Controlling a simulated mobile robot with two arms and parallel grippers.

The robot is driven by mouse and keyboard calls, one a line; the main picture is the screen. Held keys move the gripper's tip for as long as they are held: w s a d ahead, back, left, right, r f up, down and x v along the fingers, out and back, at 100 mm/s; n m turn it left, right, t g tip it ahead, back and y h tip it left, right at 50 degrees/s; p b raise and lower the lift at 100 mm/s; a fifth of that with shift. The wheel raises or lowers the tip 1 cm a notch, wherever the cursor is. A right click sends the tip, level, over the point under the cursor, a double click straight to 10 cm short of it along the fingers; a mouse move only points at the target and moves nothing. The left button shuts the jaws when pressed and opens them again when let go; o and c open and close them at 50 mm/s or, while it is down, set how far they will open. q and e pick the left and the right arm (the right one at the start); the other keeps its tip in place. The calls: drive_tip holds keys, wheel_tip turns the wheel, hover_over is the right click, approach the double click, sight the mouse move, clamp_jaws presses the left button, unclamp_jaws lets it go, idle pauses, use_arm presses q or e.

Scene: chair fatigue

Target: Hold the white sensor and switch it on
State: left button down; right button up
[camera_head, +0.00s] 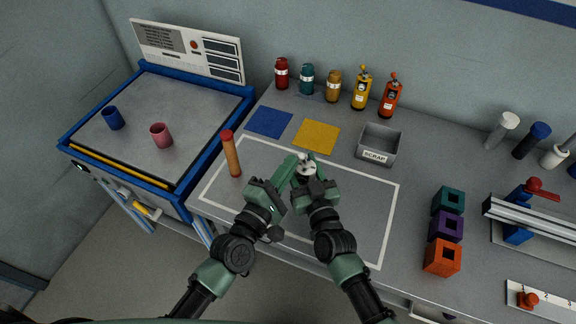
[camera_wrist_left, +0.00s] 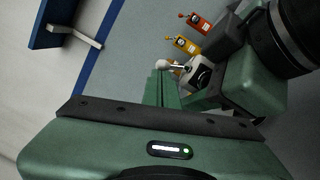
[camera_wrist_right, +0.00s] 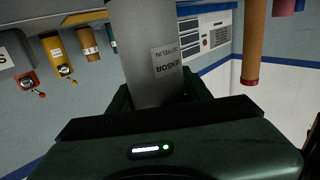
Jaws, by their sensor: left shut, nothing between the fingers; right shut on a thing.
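The white sensor (camera_head: 307,169) is held upright-looking above the middle of the table. In the right wrist view its pale body (camera_wrist_right: 150,65) carries a SENSOR label and stands between the fingers. My right gripper (camera_head: 314,178) is shut on it. My left gripper (camera_head: 291,166) is shut and empty, close beside the sensor's left side. In the left wrist view the closed green fingertips (camera_wrist_left: 163,84) are near a small white-tipped lever (camera_wrist_left: 163,64) on the sensor's dark-and-white face (camera_wrist_left: 199,74). I cannot tell whether they touch, or the switch's position.
A grey SCRAP bin (camera_head: 378,146) stands right of a yellow mat (camera_head: 317,136) and a blue mat (camera_head: 269,122). An orange cylinder (camera_head: 232,157) stands left of my arms. Several bottles (camera_head: 333,87) line the back. Coloured blocks (camera_head: 443,257) stand at the right.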

use_arm(q)
drive_tip(key=shift+d+r+m+g, duration=0.25)
drive_tip(key=shift+r+m+g, duration=0.05)
drive_tip(key=shift+m, duration=0.8)
drive_tip(key=shift+s+d+r+m, duration=0.1)
drive_tip(key=shift+d+r+m, duration=0.15)
drive_tip(key=shift+m, duration=0.55)
drive_tip(key=shift+s+d+r+m+g+y, duration=0.15)
drive_tip(key=shift+d+m, duration=0.1)
drive_tip(key=shift+m, duration=0.5)
drive_tip(key=shift+d+m+g+y, duration=0.1)
drive_tip(key=shift+d+m, duration=0.15)
drive_tip(key=shift+m, duration=0.45)
drive_tip(key=shift+s+d+r+m+g+y, duration=0.15)
drive_tip(key=shift+d+m, duration=0.1)
drive_tip(key=shift+m, duration=0.5)
drive_tip(key=shift+w+f, duration=0.1)
drive_tip(key=w+a+r+v, duration=0.1)
drive_tip(key=a+v, duration=0.1)
drive_tip(key=v, duration=1.1)
drive_tip(key=shift+w+a+r, duration=0.15)
drive_tip(key=shift+a+r, duration=0.1)
